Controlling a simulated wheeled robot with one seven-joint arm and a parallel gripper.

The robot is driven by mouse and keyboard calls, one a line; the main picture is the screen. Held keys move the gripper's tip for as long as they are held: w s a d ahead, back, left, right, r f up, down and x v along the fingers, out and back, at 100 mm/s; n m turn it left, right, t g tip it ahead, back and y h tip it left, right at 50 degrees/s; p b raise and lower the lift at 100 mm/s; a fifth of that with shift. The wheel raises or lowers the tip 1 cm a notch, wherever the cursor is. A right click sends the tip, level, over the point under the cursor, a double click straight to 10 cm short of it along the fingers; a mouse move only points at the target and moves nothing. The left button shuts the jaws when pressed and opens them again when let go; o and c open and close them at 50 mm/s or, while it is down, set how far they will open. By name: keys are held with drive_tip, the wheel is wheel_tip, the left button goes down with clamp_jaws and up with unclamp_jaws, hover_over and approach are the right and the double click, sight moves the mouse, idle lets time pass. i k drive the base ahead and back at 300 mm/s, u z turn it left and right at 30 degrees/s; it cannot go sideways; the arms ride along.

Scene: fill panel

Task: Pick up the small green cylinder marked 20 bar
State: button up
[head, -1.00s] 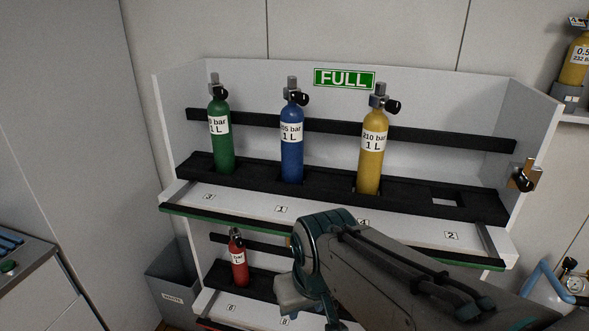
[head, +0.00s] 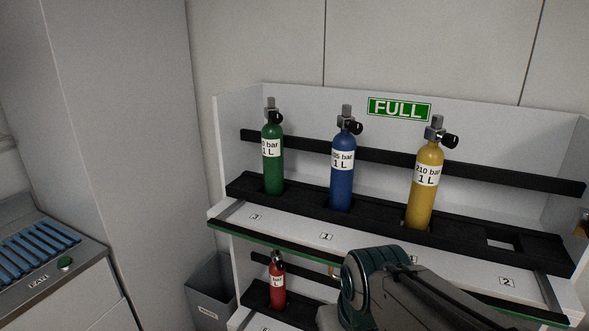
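A small green cylinder (head: 273,163) stands upright in the leftmost slot of the upper shelf, above the label 3. Its white label reads 1 L and a partly hidden "0 bar", so I cannot read the full pressure. A blue cylinder (head: 342,180) and a yellow cylinder (head: 424,191) stand to its right in the same row. My arm shows at the lower right, in front of the lower shelf. My gripper is not in view.
The shelf's black holder (head: 467,237) has an empty square slot at the right. A red cylinder (head: 277,284) stands on the lower shelf. A grey bin (head: 209,285) is left of the rack, and a counter with a blue slatted rack (head: 38,245) stands farther left.

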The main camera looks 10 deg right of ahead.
sight(271, 134)
drive_tip(key=u, duration=1.65)
drive_tip(key=i, duration=1.9)
drive_tip(key=z, duration=2.55)
